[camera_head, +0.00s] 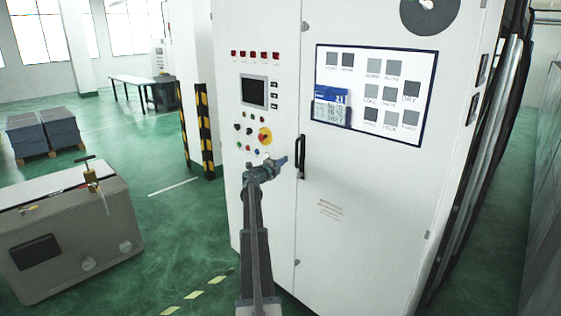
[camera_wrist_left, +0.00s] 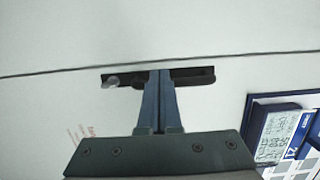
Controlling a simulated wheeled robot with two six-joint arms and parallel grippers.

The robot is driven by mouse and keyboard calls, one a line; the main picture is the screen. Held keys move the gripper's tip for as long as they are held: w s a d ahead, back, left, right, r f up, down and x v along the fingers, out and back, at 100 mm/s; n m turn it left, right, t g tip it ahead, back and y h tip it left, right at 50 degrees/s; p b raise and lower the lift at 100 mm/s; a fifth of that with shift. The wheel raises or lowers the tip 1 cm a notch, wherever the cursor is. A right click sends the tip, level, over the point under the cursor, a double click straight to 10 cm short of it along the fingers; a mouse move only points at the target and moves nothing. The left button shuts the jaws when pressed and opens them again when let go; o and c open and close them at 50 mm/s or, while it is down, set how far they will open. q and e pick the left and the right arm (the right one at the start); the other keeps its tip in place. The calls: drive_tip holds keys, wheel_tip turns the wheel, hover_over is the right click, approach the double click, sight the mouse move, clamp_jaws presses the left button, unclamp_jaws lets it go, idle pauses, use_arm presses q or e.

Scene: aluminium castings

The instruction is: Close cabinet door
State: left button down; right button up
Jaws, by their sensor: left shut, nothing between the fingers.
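The white cabinet door (camera_head: 358,190) stands in front of me, and it looks flush with the panel on its left, with a thin seam between them. Its black vertical handle (camera_head: 300,156) is near that seam. My left gripper (camera_head: 283,162) is shut and empty, with its tips just left of the handle in the head view. In the left wrist view the shut fingers (camera_wrist_left: 160,75) overlap the middle of the handle (camera_wrist_left: 195,76). I cannot tell whether they touch it. My right gripper is not in view.
A control panel with a small screen (camera_head: 254,92), buttons and a red knob (camera_head: 265,136) is left of the door. A notice board (camera_head: 375,95) is on the door. A grey machine box (camera_head: 70,235) stands at the left. Striped posts (camera_head: 207,130) stand behind. Green floor is open between.

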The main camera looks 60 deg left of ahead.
use_arm(q)
drive_tip(key=s, duration=0.9)
drive_tip(key=shift+s+d, duration=0.25)
drive_tip(key=shift+s, duration=0.15)
